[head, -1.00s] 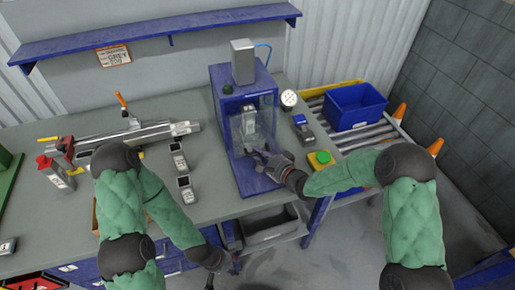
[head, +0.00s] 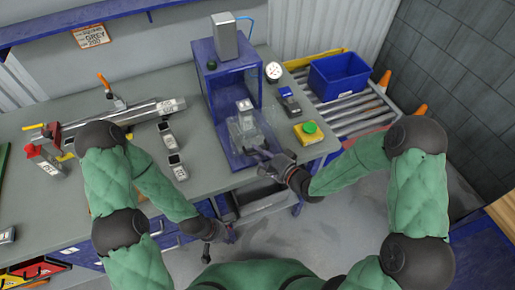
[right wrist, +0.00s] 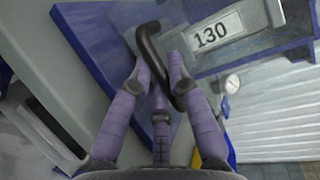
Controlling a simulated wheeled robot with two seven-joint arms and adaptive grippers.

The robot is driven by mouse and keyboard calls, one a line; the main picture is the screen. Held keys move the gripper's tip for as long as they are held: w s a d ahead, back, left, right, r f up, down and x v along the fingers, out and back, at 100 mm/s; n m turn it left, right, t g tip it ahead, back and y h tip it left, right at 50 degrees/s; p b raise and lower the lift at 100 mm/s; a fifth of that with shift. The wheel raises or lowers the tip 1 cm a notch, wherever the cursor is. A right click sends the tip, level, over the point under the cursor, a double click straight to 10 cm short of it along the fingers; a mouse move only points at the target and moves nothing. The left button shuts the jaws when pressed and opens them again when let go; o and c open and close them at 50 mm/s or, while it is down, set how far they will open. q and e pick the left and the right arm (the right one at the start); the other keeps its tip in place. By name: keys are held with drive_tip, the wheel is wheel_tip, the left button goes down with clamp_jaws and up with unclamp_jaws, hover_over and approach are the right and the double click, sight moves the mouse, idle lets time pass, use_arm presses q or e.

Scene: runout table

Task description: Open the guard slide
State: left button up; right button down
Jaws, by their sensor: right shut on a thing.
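The blue press frame (head: 212,112) stands on the bench in the head view. A clear guard slide (head: 238,130) sits low at its front, over the blue base (head: 240,161). A grey block marked 130 shows behind the clear guard, and in the right wrist view (right wrist: 222,34). My right gripper (head: 262,160) is at the front of the base. In the right wrist view its fingers (right wrist: 157,82) close around a bent black handle (right wrist: 148,38). Where the handle joins the guard is hidden. My left gripper (head: 222,236) hangs low at the bench's front edge, its fingers too small to read.
A yellow box with a green button (head: 309,131) and a small blue device (head: 288,98) are right of the press. A dial gauge (head: 273,72) stands behind them. A blue bin (head: 338,75) sits on the rollers. Grey labelled blocks (head: 176,167) lie left.

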drive_tip(key=c, duration=1.1)
unclamp_jaws()
drive_tip(key=shift+c, duration=0.2)
drive_tip(key=v, duration=1.2)
drive_tip(key=shift+f, duration=0.15)
